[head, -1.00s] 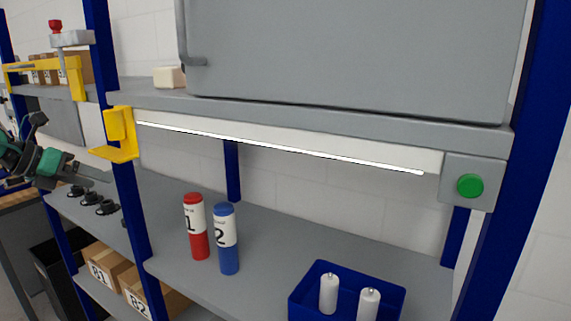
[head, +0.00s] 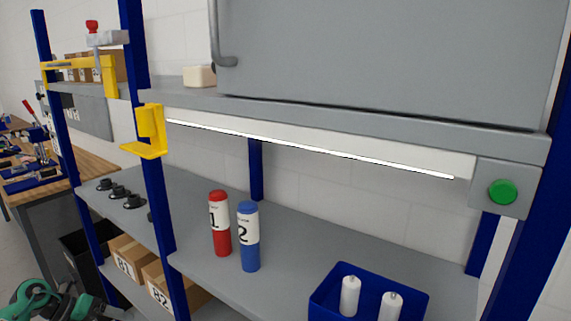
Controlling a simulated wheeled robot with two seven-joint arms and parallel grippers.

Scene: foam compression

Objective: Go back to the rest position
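My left arm with its green and black gripper end (head: 100,310) shows at the bottom left corner, low in front of the workstation and cut off by the picture edge. I cannot make out its fingers well enough to tell open from shut. No object shows in it. My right gripper is out of view. A red bottle marked 1 (head: 219,225) and a blue bottle marked 2 (head: 248,237) stand upright side by side on the grey shelf (head: 290,245), apart from my arm.
A blue bin (head: 335,304) with two white cylinders stands on the shelf at the right. A yellow bracket (head: 150,130), blue posts, a green button (head: 502,192) and a grey cabinet (head: 390,60) frame the station. Cardboard boxes (head: 130,258) sit below. A wooden bench (head: 50,190) is at the left.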

